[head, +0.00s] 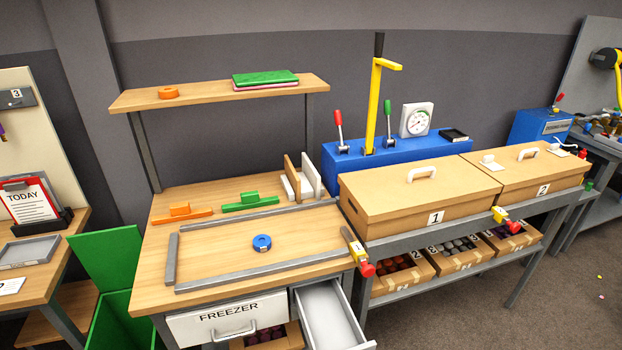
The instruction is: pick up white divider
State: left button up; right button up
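A white upright panel (311,175), which looks like the white divider, stands at the back right of the wooden workbench (215,260). A tan wooden panel (292,177) stands close to its left side, with white base pieces low between and beside them. I cannot tell whether the panels touch. The lower edges are partly hidden. Neither of my grippers shows in the head view.
A grey frame (170,260) borders the bench top, with a blue ring (262,242) inside. Green (250,202) and orange (180,209) handled pieces lie behind it. The shelf (210,94) overhangs the back. Lidded box 1 (420,190) stands right; a drawer (330,315) is open.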

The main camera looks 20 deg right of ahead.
aim_at(313, 176)
jog(key=i+l, duration=0.1)
jog(key=l, duration=0.2)
jog(key=i+l, duration=0.15)
jog(key=l, duration=0.2)
jog(key=i+l, duration=0.1)
jog(key=l, duration=0.2)
jog(key=i+l+u, duration=0.15)
jog(key=l+u, duration=0.5)
jog(key=l, duration=0.15)
jog(key=i, duration=0.05)
